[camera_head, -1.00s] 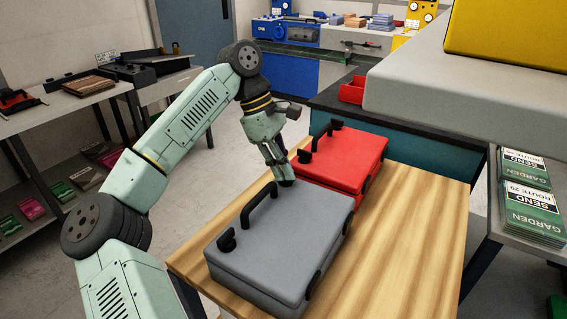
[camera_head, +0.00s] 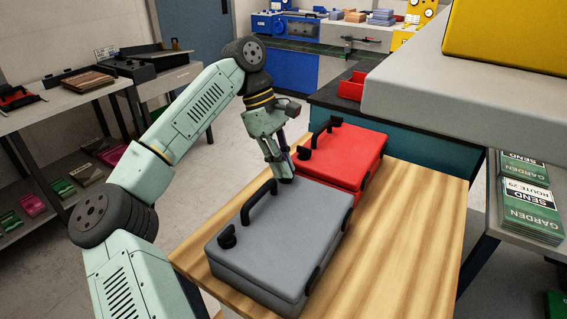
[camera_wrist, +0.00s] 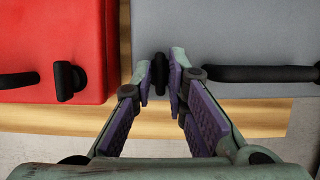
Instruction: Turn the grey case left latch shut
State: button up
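The grey case (camera_head: 295,235) lies on the wooden table. A black latch knob (camera_head: 227,237) and a carry handle (camera_head: 258,203) are on its side facing my arm. Its other latch, at the far end, is hidden by my gripper (camera_head: 284,177) in the head view. In the wrist view this black latch (camera_wrist: 160,74) stands upright between the fingertips of my gripper (camera_wrist: 162,82), left of the handle (camera_wrist: 262,73). The grey case also fills the upper right of the wrist view (camera_wrist: 235,35).
A red case (camera_head: 345,155) stands just beyond the grey one, with its own handle and latch (camera_wrist: 70,82) close left of my gripper. The wooden table (camera_head: 400,235) is bare on the right.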

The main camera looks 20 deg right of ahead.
jog(key=shift+o, duration=1.2)
jog(key=v, duration=1.2)
